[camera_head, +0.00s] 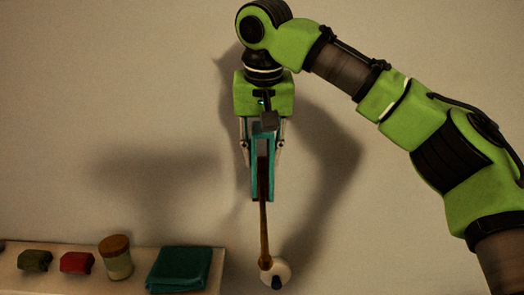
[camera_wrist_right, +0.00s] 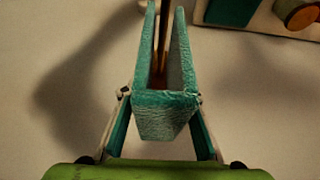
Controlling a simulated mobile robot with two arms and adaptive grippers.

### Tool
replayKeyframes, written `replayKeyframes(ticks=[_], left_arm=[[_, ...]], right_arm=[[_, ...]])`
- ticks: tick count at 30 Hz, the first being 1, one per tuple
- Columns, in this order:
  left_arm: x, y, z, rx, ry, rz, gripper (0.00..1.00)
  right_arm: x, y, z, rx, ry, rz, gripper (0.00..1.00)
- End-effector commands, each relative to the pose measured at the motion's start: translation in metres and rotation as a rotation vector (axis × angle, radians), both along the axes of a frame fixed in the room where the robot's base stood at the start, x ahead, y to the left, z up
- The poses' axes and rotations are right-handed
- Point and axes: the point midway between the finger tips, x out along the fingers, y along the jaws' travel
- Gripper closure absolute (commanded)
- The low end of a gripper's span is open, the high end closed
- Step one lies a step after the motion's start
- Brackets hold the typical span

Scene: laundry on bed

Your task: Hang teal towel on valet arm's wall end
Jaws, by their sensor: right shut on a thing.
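My right gripper (camera_head: 262,150) is shut on a teal towel (camera_wrist_right: 163,115), one fingertip at each side of its fold. In the head view the towel (camera_head: 271,185) hangs in two narrow flaps with a gap between them. The brown valet arm (camera_head: 264,225) runs into this gap from a pale round mount (camera_head: 281,269) below. In the wrist view the valet arm (camera_wrist_right: 163,40) also lies between the two flaps. I cannot tell whether the towel rests on it. My left gripper is not in view.
A shelf (camera_head: 222,262) at the lower left carries a second, folded teal cloth (camera_head: 179,268), a lidded jar (camera_head: 116,257), a red item (camera_head: 77,262) and a dark item (camera_head: 35,261). The wall around the gripper is bare, with shadows on it.

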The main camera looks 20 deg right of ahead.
Motion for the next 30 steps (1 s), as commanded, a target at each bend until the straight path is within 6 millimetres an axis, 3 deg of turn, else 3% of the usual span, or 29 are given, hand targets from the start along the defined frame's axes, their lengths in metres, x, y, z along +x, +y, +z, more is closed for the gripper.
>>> replayKeyframes(ticks=[8,30], left_arm=[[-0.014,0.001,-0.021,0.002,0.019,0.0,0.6],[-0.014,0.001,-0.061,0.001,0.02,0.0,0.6]], right_arm=[[0.0,0.0,-0.026,0.0,0.0,-0.001,0.93],[0.0,0.0,-0.085,0.001,0.001,-0.001,0.93]])
